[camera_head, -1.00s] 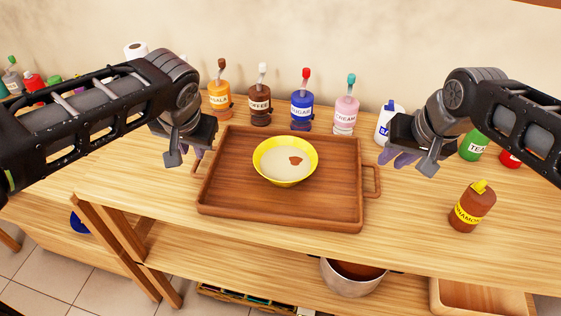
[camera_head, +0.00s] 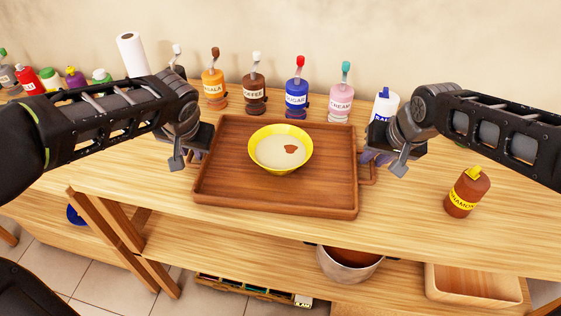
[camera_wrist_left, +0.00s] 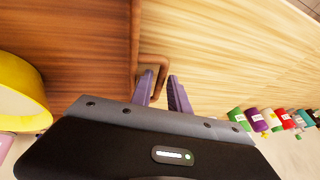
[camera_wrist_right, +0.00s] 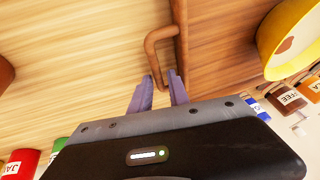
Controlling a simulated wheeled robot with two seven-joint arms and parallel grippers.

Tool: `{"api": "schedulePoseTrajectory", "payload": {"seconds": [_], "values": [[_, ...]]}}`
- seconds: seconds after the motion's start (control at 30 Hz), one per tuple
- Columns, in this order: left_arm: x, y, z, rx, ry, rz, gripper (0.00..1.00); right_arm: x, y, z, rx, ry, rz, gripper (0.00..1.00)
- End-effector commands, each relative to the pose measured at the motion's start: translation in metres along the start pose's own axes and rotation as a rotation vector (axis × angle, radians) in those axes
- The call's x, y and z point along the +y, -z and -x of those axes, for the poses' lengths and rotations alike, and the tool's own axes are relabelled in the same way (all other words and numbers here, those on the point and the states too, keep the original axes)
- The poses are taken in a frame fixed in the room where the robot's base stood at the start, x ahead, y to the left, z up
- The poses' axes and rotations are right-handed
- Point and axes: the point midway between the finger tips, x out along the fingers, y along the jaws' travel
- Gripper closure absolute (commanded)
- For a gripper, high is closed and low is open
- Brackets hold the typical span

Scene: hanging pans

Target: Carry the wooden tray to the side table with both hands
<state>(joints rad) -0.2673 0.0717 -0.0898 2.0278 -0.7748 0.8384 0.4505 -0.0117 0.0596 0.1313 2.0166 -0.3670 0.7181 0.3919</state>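The brown wooden tray (camera_head: 225,190) lies flat on the wooden counter (camera_head: 130,185), with a handle at each end. A yellow bowl (camera_head: 281,160) of pale contents with a brown patch stands on it. My left gripper (camera_head: 193,157) is open at the tray's left end; in the left wrist view its purple fingers (camera_wrist_left: 162,88) are spread at the handle's outer bar. My right gripper (camera_head: 378,158) is open at the right end; in the right wrist view its fingers (camera_wrist_right: 160,92) are spread with the handle bar between their tips. I cannot tell which surface is the side table.
Behind the tray stand labelled bottles: orange (camera_head: 214,88), brown (camera_head: 254,93), blue (camera_head: 297,92) and pink (camera_head: 341,97). A cinnamon bottle (camera_head: 466,193) stands at the right. A pot (camera_head: 348,266) and a wooden box (camera_head: 474,284) are on the shelf below.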

Motion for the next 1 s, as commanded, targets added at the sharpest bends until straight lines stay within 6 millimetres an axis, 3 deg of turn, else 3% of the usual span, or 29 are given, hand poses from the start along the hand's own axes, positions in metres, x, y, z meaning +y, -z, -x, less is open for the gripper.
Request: {"api": "schedulePoseTrajectory", "payload": {"seconds": [0.3,0.57,1.0], "values": [[-0.0002,0.0000,-0.0022,0.000,0.000,0.000,0.80,0.0003,-0.0002,-0.0023,0.000,0.000,0.000,0.79],[-0.0002,0.0001,-0.0020,0.000,0.000,0.000,1.00,0.0002,-0.0001,-0.0021,0.000,0.000,0.000,1.00],[-0.0002,0.0002,-0.0018,0.001,0.000,0.000,1.00,0.0002,-0.0001,-0.0019,0.000,0.000,0.000,1.00]]}}
